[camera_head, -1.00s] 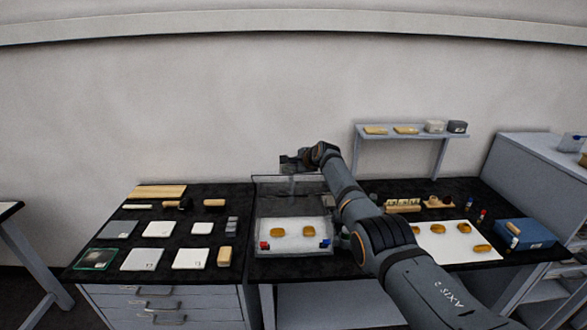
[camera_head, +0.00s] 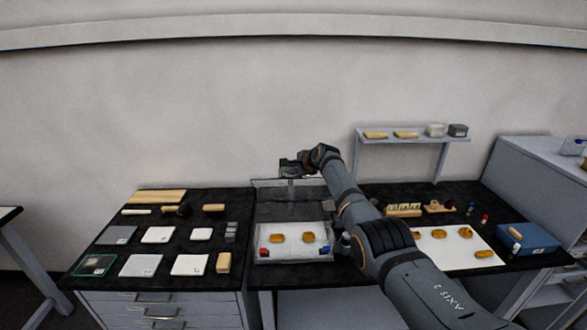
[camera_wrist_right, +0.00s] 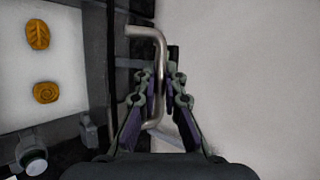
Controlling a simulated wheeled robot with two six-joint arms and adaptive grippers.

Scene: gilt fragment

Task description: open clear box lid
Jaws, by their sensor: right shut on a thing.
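The clear box (camera_head: 258,250) stands on the middle of the black bench, with its top open. A white sheet inside it carries two ochre pieces (camera_head: 277,238), which also show in the wrist view (camera_wrist_right: 37,34). Its clear lid (camera_head: 268,197) is raised at the back of the box. My right gripper (camera_head: 292,172) is at the lid's upper edge. In the wrist view my right gripper (camera_wrist_right: 162,88) is shut on the bent metal handle (camera_wrist_right: 160,50), which passes between its fingers. My left gripper is out of view.
White and grey tiles (camera_head: 141,265) and wooden blocks lie on the left bench. On the right are a white sheet (camera_head: 455,250) with ochre pieces and a blue box (camera_head: 528,237). A small shelf (camera_head: 415,138) stands behind. The wall is close behind the bench.

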